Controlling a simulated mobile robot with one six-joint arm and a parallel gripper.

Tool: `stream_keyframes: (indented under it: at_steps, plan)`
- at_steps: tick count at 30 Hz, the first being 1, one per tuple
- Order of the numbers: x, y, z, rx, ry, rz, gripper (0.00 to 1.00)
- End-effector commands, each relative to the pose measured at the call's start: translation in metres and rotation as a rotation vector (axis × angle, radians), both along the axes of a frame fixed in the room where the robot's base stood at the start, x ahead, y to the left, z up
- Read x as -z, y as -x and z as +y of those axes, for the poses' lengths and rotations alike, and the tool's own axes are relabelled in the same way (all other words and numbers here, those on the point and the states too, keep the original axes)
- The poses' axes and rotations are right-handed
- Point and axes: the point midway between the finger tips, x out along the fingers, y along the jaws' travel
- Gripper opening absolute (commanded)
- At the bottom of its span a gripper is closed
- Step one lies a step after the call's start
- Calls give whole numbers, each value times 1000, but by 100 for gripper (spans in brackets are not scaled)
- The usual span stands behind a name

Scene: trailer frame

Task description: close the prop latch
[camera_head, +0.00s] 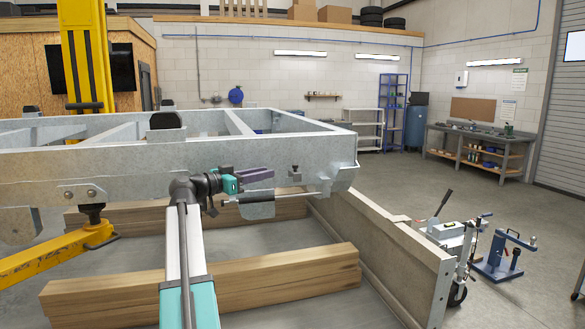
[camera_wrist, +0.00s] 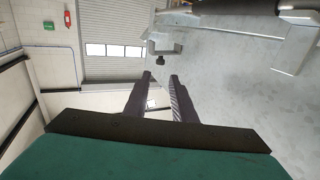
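A small grey metal piece (camera_head: 294,173), which looks like the prop latch, sits on the side of the galvanized trailer frame (camera_head: 120,172) near its right end. Its exact position, open or closed, is too small to tell. A thin metal rod (camera_head: 295,196) runs below it towards the corner bracket. My gripper (camera_head: 272,173) is beside the frame, its dark fingers pointing right towards the small piece, apart from it. In the wrist view my gripper (camera_wrist: 160,77) has its two fingers apart with nothing held between them. A small dark block (camera_wrist: 160,61) shows beyond the fingertips.
A tailgate-like board (camera_head: 385,255) slopes down at the right. Timber beams (camera_head: 270,285) lie on the floor below the frame. A yellow stand leg (camera_head: 60,252) is at the left. A wheeled grey unit (camera_head: 450,235) stands right of the board. Open floor lies beyond.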

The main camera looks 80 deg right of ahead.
Motion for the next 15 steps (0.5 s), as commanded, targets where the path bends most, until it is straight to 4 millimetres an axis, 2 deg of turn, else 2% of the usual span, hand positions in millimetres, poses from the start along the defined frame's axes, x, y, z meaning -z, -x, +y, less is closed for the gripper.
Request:
stream_keyframes:
  at_steps: [8, 15]
  plan:
    - [-2, 6, -9, -3, 0, 0, 24]
    - [-3, 25, -31, -3, -1, 1, 24]
